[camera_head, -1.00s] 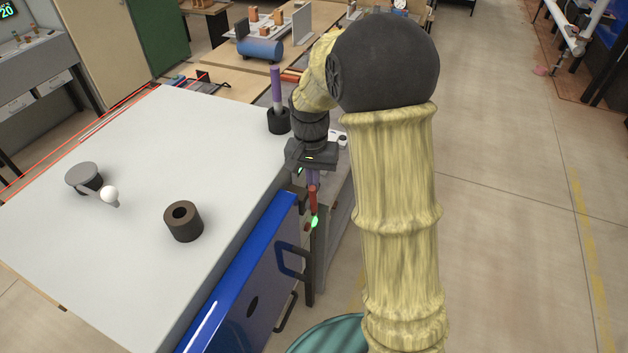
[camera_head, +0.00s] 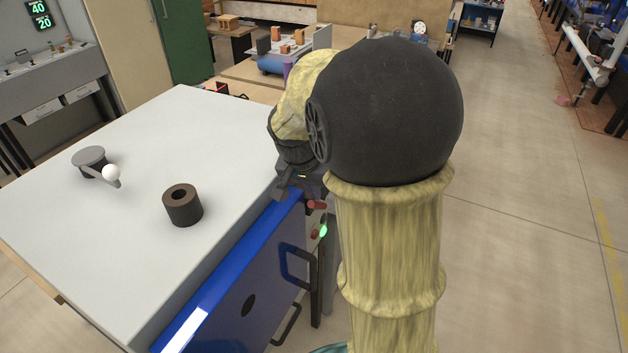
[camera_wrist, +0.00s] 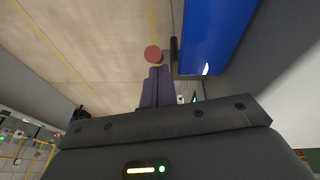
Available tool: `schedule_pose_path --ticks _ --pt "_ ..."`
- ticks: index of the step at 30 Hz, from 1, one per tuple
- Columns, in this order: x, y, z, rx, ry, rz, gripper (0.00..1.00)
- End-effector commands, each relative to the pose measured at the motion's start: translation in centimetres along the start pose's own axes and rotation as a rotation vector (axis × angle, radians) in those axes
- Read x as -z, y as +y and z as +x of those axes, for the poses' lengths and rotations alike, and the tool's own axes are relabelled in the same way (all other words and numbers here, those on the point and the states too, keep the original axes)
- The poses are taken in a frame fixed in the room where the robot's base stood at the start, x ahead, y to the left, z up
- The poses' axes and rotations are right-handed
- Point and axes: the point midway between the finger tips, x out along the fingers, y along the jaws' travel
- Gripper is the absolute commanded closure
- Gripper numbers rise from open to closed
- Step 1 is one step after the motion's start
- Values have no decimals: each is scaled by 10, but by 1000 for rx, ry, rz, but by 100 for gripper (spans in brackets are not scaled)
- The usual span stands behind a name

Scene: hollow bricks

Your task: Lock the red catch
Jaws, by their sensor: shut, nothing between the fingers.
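The red catch (camera_head: 317,204) sits at the upper corner of the blue door (camera_head: 235,285) and lies roughly level, pointing to the right. In the wrist view its round red end (camera_wrist: 153,54) shows just beyond the fingertips of my gripper (camera_wrist: 154,74). The fingers are shut together with nothing between them. I cannot tell whether they touch the catch. In the head view my gripper's dark body is beside the catch, and its fingertips are largely hidden. The blue door (camera_wrist: 215,35) also shows to the right in the wrist view.
A white tabletop (camera_head: 120,245) bears a dark hollow cylinder (camera_head: 182,208) and a grey disc with a white-knobbed lever (camera_head: 90,158). A dark handle (camera_head: 295,267) stands out from the door. A green light (camera_head: 322,231) glows below the catch.

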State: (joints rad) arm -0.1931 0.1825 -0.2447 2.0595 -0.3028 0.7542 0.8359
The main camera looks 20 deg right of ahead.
Motion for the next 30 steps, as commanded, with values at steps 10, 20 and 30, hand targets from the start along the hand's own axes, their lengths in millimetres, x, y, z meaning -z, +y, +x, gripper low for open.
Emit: schedule_pose_path --ticks 10,20,30 --pt "-3 3 2 -3 -2 11 100" --pt "-3 3 1 -3 -2 11 100" --pt "6 5 -8 -3 -2 12 100"
